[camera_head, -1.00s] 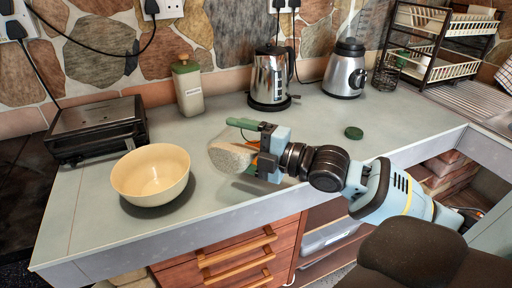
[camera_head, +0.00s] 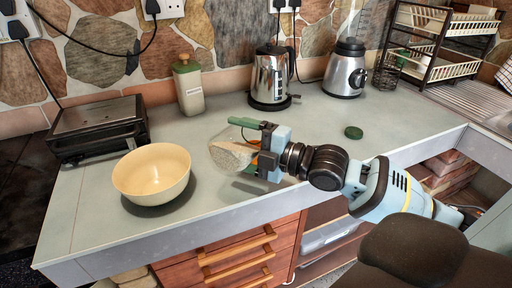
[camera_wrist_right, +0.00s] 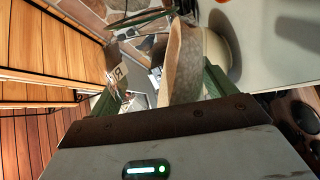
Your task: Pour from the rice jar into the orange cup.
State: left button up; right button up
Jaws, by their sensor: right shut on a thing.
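The clear rice jar (camera_head: 232,153) is tipped well over in the head view, with pale rice inside. My right gripper (camera_head: 250,142) is shut on it and holds it over the counter, right of the cream bowl. In the right wrist view the rice jar (camera_wrist_right: 184,65) shows between the green fingers. A small orange patch (camera_head: 255,161) shows behind the gripper and jar; I cannot tell if it is the orange cup, and no full orange cup is visible. My left gripper is not in view.
A cream bowl (camera_head: 153,174) stands at the counter's front left. A toaster or grill (camera_head: 98,128), a canister (camera_head: 188,88), a kettle (camera_head: 270,78) and a blender (camera_head: 346,70) stand behind. A green lid (camera_head: 353,132) lies on the counter at right. Mid-counter behind the jar is clear.

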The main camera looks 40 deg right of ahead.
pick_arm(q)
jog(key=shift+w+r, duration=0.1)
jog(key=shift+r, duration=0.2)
pick_arm(e)
jog(key=shift+w+d+m, duration=0.1)
jog(key=shift+d+m, duration=0.05)
jog(key=shift+m, duration=0.35)
dwell(0.7)
pick_arm(q)
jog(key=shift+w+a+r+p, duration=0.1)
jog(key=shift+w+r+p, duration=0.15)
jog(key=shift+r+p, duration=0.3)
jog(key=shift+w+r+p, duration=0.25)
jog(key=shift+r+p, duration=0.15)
jog(key=shift+p, duration=0.15)
pick_arm(e)
jog(key=shift+w+d+r+m, duration=0.15)
jog(key=shift+d+r+m, duration=0.2)
jog(key=shift+m, duration=0.3)
jog(key=shift+w+d+r+m, duration=0.2)
jog(key=shift+r+m, duration=0.2)
jog(key=shift+m, duration=0.25)
dwell(1.6)
